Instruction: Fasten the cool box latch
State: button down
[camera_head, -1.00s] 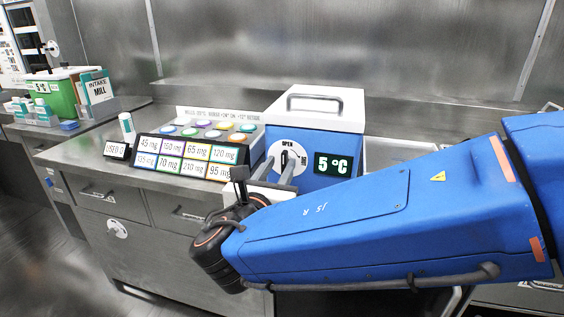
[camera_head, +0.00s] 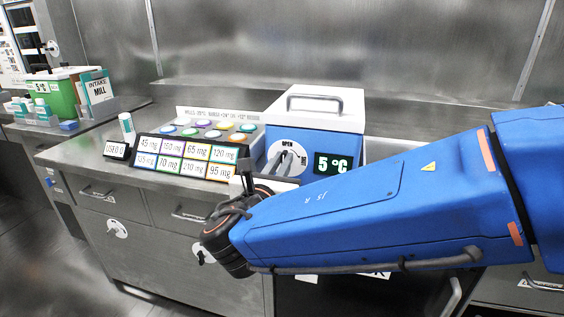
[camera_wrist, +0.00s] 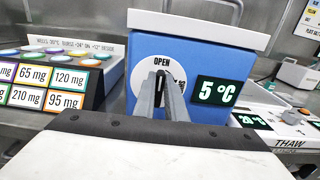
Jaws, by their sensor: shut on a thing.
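The blue cool box (camera_head: 345,142) with a white lid (camera_head: 340,106) and a grey top handle stands on the steel counter, and its display reads 5 °C. The lid looks down. A round white latch dial (camera_head: 287,147) marked OPEN is on its front; it also shows in the wrist view (camera_wrist: 151,59). My gripper (camera_head: 279,163) reaches the dial from the front. In the wrist view its two grey fingers (camera_wrist: 163,92) meet at the dial's dark middle and are shut on the latch knob. The fingers hide most of the knob and the lower lettering.
A rack with coloured caps and dose labels (camera_head: 188,158) stands close left of the cool box. A small USED sign (camera_head: 116,150) and a white bottle (camera_head: 127,127) stand further left. A THAW unit (camera_wrist: 285,140) is on the right.

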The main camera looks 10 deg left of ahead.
jog(key=shift+d+f+m, duration=0.3)
jog(key=shift+m, duration=2.7)
jog(key=shift+d+f+m, duration=0.35)
jog(key=shift+m, duration=2.65)
jog(key=shift+d+f+m, duration=0.3)
jog(key=shift+m, duration=2.7)
jog(key=c, duration=1.8)
grip_release()
jog(key=shift+s, duration=0.1)
jog(key=s, duration=1.7)
jog(key=shift+s+a, duration=0.15)
jog(key=shift+a, duration=0.15)
